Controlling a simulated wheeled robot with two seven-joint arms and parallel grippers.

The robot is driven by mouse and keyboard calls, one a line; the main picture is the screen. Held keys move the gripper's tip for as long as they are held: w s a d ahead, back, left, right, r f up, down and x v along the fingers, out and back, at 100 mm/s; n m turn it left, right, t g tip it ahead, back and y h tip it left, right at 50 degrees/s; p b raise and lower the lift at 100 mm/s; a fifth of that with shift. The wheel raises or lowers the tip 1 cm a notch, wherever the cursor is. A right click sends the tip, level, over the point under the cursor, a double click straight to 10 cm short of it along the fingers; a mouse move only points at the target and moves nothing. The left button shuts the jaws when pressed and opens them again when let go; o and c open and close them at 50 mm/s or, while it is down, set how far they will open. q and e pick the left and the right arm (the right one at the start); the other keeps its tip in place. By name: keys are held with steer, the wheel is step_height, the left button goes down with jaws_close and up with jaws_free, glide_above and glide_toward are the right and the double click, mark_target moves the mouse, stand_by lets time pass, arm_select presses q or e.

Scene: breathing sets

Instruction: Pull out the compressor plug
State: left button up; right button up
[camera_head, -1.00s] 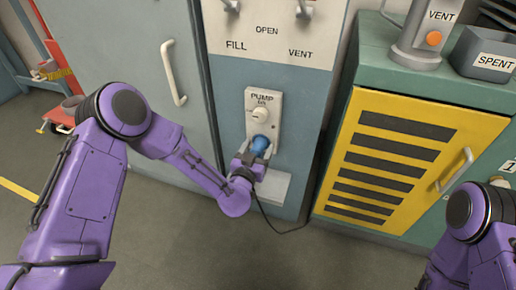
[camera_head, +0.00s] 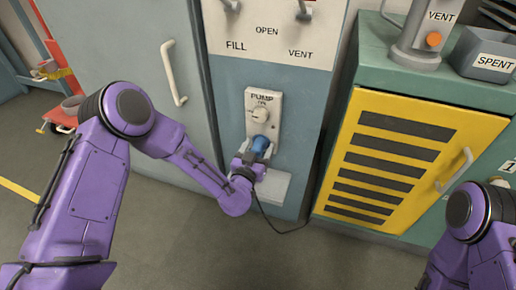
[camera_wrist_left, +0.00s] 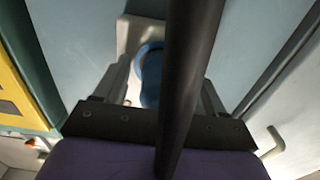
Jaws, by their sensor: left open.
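The blue compressor plug (camera_head: 261,144) is at the socket on the lower part of the grey PUMP plate (camera_head: 276,102). My left gripper (camera_head: 256,158) is at the plug from below, its fingers open. In the left wrist view the blue plug (camera_wrist_left: 151,75) lies between the finger tips, partly hidden by a thick black cable (camera_wrist_left: 187,80) crossing the view. I cannot tell whether the fingers touch it. The cable (camera_head: 286,231) hangs below the gripper and runs right. My right arm shows at the lower right; its gripper is out of view.
A yellow slatted door (camera_head: 350,185) stands right. A grey door with a handle (camera_head: 173,72) is left. The floor in front is clear.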

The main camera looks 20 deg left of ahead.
stand_by(0.4)
arm_select(q)
jaws_close()
steer(key=s, duration=0.6)
steer(key=shift+a+p, duration=0.15)
steer(key=shift+p, duration=0.2)
stand_by(0.6)
steer(key=shift+r, duration=0.1)
